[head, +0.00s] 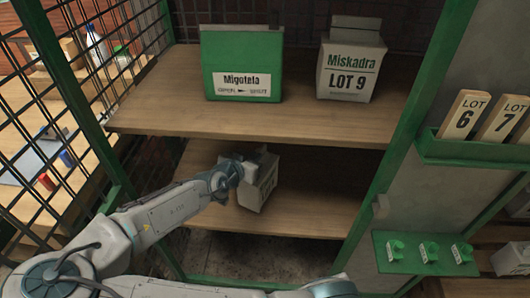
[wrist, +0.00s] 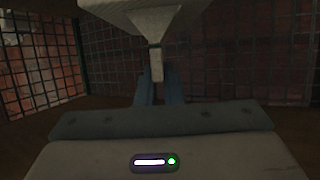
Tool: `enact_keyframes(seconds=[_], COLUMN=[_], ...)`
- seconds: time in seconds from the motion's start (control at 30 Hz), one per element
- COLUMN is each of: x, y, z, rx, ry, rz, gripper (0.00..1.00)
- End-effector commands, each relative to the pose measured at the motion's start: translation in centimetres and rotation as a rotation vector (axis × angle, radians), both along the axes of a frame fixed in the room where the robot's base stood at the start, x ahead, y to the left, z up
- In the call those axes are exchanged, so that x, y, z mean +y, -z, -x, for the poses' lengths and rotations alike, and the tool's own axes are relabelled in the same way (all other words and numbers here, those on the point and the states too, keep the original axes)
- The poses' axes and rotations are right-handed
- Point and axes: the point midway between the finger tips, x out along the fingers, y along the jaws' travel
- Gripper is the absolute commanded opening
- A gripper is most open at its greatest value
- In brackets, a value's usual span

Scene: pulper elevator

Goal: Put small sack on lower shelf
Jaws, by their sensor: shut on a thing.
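The small sack (head: 259,190), pale with dark print partly visible, is in the lower bay of the green-framed rack, over the lower shelf (head: 310,210). My gripper (head: 247,166) reaches in from the left and is shut on the top of the sack. In the wrist view the sack (wrist: 150,20) fills the top middle, its narrow folded end pinched between the fingers (wrist: 159,88). I cannot tell whether the sack's bottom touches the shelf board. My gripper hides part of the sack's left side.
The upper shelf (head: 250,122) holds a green Migotela box (head: 241,55) and a Miskadra LOT 9 sack (head: 350,70), just above my arm. Wire mesh (head: 70,100) closes the left side. A green post (head: 400,130) bounds the right. Lower shelf's right half is clear.

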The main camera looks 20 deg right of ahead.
Motion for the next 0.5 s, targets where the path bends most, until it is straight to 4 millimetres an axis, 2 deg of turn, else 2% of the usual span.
enact_keyframes(seconds=[0.3, 0.5], x=[-3.8, -5.1], y=[0.0, -0.1], z=[-3.7, -5.2], rx=[-0.005, -0.004], ry=[0.002, 0.000], rz=[-0.002, 0.001], gripper=[0.00, 0.00])
